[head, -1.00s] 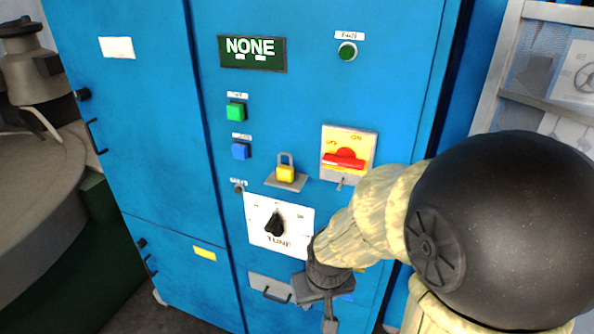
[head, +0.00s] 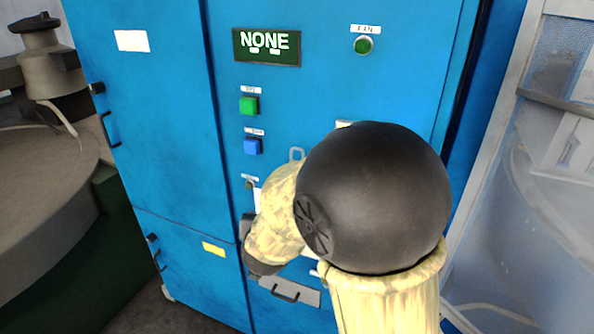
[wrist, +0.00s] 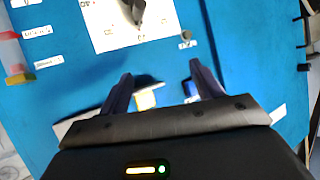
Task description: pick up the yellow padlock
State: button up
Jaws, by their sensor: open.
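The yellow padlock (wrist: 146,98) shows in the wrist view as a small yellow block between my fingers, near the left one and partly cut off by my gripper's body. In the head view only its grey shackle (head: 297,153) shows above my arm; its body is hidden. My gripper (wrist: 160,70) is open, with one finger on each side of the padlock in the picture. I cannot tell how far the fingertips are from it in depth. In the head view my arm hides the fingers.
The blue cabinet front (head: 320,90) carries a green button (head: 249,105), a blue button (head: 253,146) and a NONE display (head: 267,47). The white dial plate (wrist: 105,35) with a black knob (wrist: 135,10) and a small switch (wrist: 186,38) lie near my fingers.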

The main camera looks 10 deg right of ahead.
notch_tip(320, 180, up, 6)
jog(key=s+m+t+h+b, duration=0.1)
jog(key=m+h, duration=0.3)
jog(key=h, duration=0.4)
jog(key=shift+s+a+t+h, duration=0.3)
jog(key=shift+s+a+t, duration=0.15)
jog(key=shift+s+t, duration=0.15)
jog(key=shift+w, duration=0.1)
jog(key=p+x, duration=0.4)
jog(key=x, duration=0.8)
